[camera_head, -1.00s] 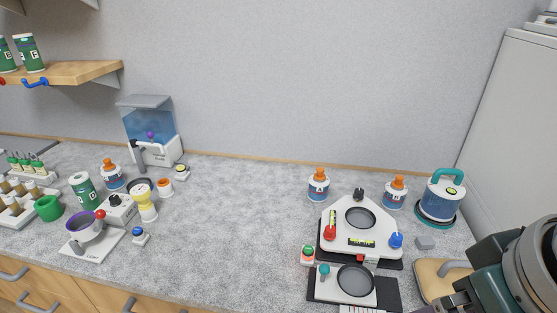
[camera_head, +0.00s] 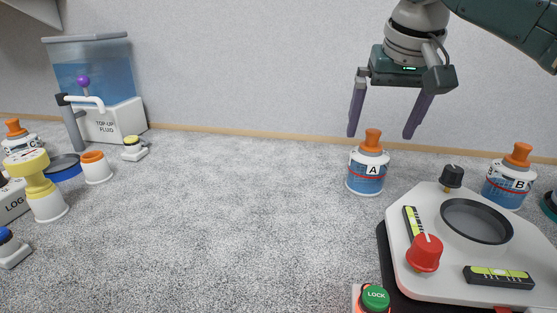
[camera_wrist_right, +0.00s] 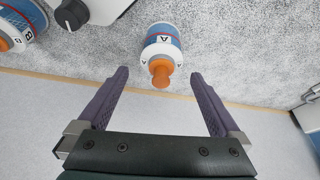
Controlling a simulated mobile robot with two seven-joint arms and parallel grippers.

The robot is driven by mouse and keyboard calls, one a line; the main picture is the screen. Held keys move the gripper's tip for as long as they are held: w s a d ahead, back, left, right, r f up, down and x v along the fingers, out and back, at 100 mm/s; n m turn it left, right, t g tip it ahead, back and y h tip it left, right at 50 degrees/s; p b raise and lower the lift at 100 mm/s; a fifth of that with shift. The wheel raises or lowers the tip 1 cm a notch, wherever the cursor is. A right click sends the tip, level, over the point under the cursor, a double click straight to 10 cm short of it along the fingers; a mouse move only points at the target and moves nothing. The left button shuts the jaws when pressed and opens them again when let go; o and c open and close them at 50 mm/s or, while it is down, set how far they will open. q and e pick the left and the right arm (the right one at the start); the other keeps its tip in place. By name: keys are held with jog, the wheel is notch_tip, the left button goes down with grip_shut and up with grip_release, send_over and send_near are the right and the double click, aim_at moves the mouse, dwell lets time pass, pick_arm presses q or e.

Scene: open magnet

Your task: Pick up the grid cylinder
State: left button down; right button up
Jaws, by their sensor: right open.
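A blue-and-white cylindrical bottle marked A (camera_head: 366,176), with an orange cap, stands upright on the counter. My right gripper (camera_head: 383,132) is open, fingers pointing down, above this bottle. In the right wrist view bottle A (camera_wrist_right: 163,40) shows beyond the gap between the open fingers (camera_wrist_right: 159,74), its orange cap towards them. Nothing is between the fingers. A like bottle marked B (camera_head: 510,184) stands at the right. My left gripper is not in view.
A white device (camera_head: 455,262) with a round dark well and red knob stands right of bottle A, a green LOCK button (camera_head: 375,298) at its front. A blue tank (camera_head: 92,72) and a yellow funnel-shaped piece (camera_head: 38,182) stand left. The counter (camera_head: 230,220) between is clear.

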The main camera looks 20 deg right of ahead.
aim_at(373, 148)
jog(key=x, duration=0.3)
jog(key=shift+s+f, duration=0.1)
jog(key=shift+s, duration=0.15)
jog(key=shift+b+x, duration=1.4)
jog(key=shift+x, duration=1.25)
jog(key=shift+w+a, duration=0.15)
jog(key=shift+w, duration=0.05)
jog(key=shift+c, duration=0.2)
jog(key=c, duration=1.4)
